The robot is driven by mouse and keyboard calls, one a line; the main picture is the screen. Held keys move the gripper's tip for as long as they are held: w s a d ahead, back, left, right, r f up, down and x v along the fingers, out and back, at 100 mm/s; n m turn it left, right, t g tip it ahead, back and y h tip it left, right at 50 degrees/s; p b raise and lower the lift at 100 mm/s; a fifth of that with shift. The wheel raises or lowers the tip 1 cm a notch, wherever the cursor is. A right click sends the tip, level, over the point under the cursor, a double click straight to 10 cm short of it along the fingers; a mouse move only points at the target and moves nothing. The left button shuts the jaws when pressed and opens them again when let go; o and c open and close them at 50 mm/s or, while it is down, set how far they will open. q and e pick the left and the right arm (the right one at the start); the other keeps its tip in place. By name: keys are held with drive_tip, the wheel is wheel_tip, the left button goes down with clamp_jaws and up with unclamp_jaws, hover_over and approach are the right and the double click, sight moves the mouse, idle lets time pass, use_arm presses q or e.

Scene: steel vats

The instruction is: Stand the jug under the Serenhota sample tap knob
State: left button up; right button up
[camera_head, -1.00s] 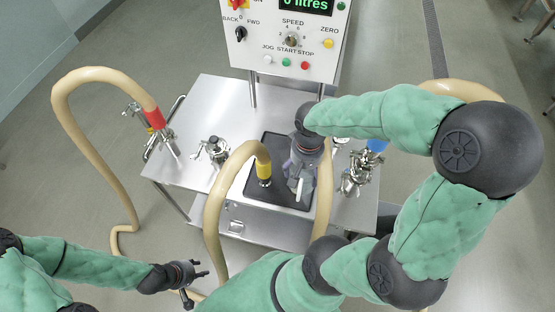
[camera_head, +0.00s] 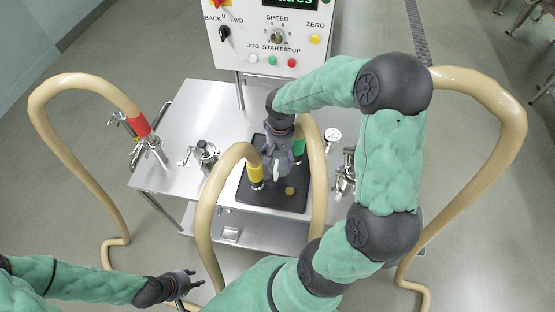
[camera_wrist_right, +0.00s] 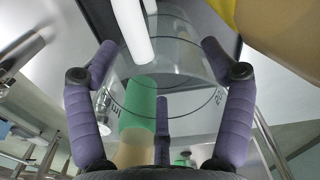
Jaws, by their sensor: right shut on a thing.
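The jug (camera_wrist_right: 185,72) is a clear vessel with dark measuring marks, seen in the right wrist view. My right gripper (camera_wrist_right: 158,62) is shut on it, purple fingers on either side. In the head view my right gripper (camera_head: 277,168) is over the black mat (camera_head: 262,196), between the yellow-collared and green-collared hoses; the jug is hard to make out there. A white rod (camera_wrist_right: 132,28) shows across the jug in the wrist view; I cannot tell whether it is inside or behind. No Serenhota label is readable. My left gripper (camera_head: 196,280) is open and empty at the lower left.
The yellow collar (camera_head: 254,172) and green collar (camera_head: 299,146) stand close to my right gripper. A control panel (camera_head: 272,40) stands behind. A small brass-coloured disc (camera_head: 290,190) is on the mat.

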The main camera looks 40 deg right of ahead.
drive_tip(key=shift+w+d+f, duration=0.25)
drive_tip(key=shift+w+f, duration=0.65)
drive_tip(key=shift+f, duration=0.25)
drive_tip(key=shift+w+f+b, duration=0.1)
drive_tip(key=shift+f+b, duration=0.65)
drive_tip(key=shift+f, duration=0.8)
drive_tip(key=shift+f, duration=0.1)
drive_tip(key=o, duration=1.1)
